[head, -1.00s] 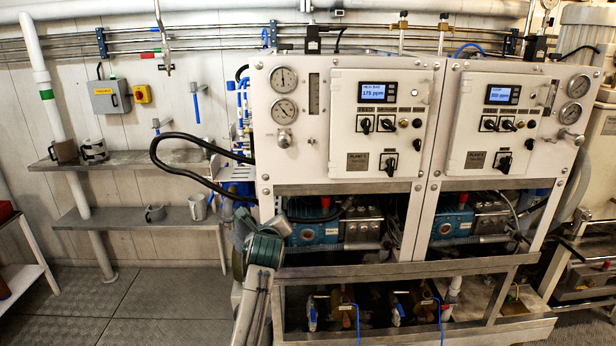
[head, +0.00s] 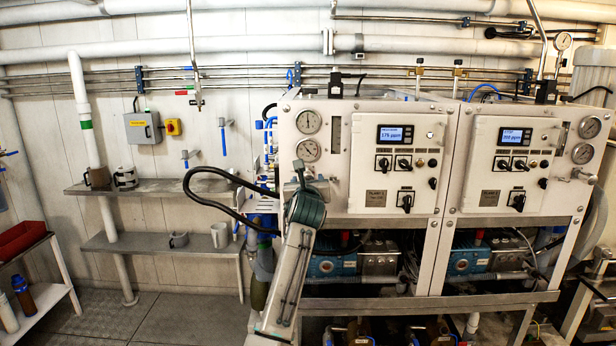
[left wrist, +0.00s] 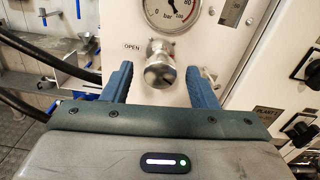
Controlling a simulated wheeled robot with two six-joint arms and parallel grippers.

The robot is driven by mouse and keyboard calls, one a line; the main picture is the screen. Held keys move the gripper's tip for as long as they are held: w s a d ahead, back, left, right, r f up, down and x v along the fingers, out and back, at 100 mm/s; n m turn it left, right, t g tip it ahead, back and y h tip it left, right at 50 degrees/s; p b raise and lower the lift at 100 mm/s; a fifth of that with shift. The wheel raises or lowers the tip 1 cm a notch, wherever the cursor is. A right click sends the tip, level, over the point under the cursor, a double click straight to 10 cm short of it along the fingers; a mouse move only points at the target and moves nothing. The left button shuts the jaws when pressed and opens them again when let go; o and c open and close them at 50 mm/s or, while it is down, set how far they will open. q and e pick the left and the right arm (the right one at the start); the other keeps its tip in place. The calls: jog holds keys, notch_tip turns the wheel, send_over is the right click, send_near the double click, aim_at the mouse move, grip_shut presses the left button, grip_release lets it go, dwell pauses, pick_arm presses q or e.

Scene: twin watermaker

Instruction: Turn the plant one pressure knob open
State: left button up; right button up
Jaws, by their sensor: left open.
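The plant one pressure knob (left wrist: 160,64) is a round silver knob on the white panel below a pressure gauge (left wrist: 172,12). The word OPEN is printed at its upper left. My left gripper (left wrist: 160,76) is open, with its two blue fingers on either side of the knob in the left wrist view. No finger visibly touches the knob; I cannot tell how far the tips are from the panel. In the head view my left gripper (head: 301,172) is in front of the panel's lower left and hides the knob. My right gripper is not in view.
The plant one panel (head: 345,190) carries gauges, a lit display (head: 395,134) and black switches right of the gripper. A black hose (head: 205,205) loops close on the left. Shelves with mugs (head: 150,186) stand further left. The plant two panel (head: 480,190) is on the right.

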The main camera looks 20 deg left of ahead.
pick_arm(q)
jog(key=shift+x, duration=1.2)
jog(key=shift+c, duration=0.4)
jog(key=c, duration=0.9)
